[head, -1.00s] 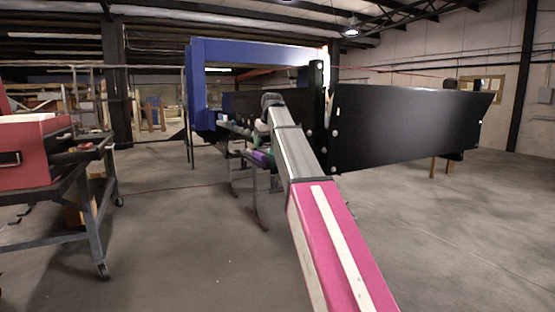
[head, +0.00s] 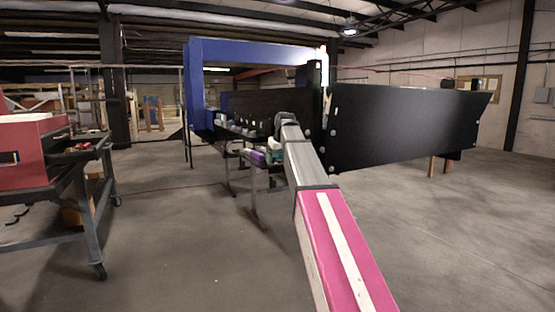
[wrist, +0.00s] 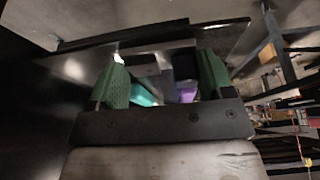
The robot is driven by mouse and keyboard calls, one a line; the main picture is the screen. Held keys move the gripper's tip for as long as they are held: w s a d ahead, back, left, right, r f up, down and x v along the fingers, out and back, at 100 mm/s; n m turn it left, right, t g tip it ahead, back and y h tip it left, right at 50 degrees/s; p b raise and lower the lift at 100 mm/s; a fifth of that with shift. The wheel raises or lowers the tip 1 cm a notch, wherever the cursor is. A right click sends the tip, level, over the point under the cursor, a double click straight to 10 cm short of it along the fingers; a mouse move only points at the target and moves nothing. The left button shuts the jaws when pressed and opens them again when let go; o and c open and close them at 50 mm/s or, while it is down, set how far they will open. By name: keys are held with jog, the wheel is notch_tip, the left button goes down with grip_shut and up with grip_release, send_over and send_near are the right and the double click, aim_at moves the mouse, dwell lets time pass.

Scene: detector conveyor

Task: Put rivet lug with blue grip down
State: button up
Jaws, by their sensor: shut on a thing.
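My gripper (wrist: 163,76) shows in the wrist view with a green pad on each finger, the pads standing apart around a dark and grey piece (wrist: 184,68). I take this piece for the rivet lug; its blue grip cannot be made out clearly. A teal thing (wrist: 146,95) and a purple thing (wrist: 188,94) show between the fingers, seemingly below them. In the head view my arm reaches to the near end of the conveyor, and its own wrist mostly hides the gripper and the held piece. A purple thing (head: 257,157) lies there just left of my arm.
Several small items line the conveyor under the blue arch (head: 250,50). A tall black side panel (head: 405,125) stands close right of my arm. A wheeled cart (head: 85,195) with a red box (head: 28,160) is at left. The floor between is clear.

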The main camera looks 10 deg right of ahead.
jog(key=shift+f, duration=0.1)
jog(key=o, duration=1)
jog(key=v, duration=1.2)
